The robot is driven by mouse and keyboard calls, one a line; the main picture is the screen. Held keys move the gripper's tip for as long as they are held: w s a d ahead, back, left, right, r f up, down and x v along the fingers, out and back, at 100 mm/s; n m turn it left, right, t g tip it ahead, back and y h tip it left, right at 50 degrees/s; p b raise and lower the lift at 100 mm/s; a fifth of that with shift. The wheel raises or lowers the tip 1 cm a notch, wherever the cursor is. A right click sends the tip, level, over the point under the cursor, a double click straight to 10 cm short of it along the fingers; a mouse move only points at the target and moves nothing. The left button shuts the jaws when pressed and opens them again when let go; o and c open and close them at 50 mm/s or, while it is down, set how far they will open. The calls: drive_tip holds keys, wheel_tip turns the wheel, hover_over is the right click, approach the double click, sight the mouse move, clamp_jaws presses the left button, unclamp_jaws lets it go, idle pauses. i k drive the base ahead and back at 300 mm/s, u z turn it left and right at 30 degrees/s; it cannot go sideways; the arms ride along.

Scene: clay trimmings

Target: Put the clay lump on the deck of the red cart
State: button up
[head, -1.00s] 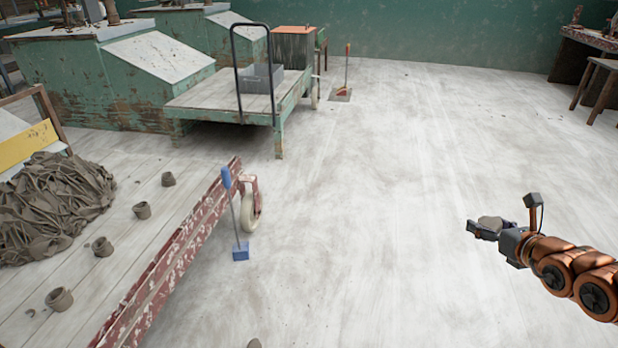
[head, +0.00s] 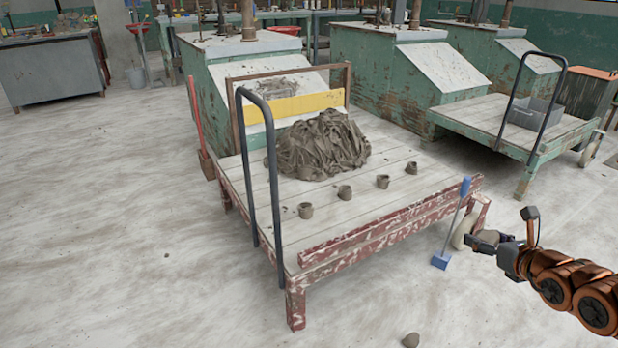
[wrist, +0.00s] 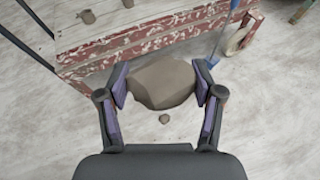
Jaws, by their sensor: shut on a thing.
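My gripper (wrist: 162,88) is shut on a grey-brown clay lump (wrist: 162,82), which sits between its two fingers in the wrist view. In the head view my gripper (head: 484,240) is at the right, beside the near right corner of the red cart. The red cart (head: 350,248) has chipped red paint and a pale plank deck (head: 262,222). On the deck are a large heap of clay trimmings (head: 318,145) and several small clay pots (head: 344,192). In the wrist view the cart's red side (wrist: 150,40) lies just beyond the held lump.
A dark hoop handle (head: 270,165) rises at the cart's left end. A blue long-handled tool (head: 441,262) stands by its right end. Another small lump (head: 410,340) lies on the floor. A green cart (head: 540,150) stands behind at right. The left floor is clear.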

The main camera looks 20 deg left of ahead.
sight(372, 206)
drive_tip(key=u, duration=1.6)
drive_tip(key=i, duration=1.5)
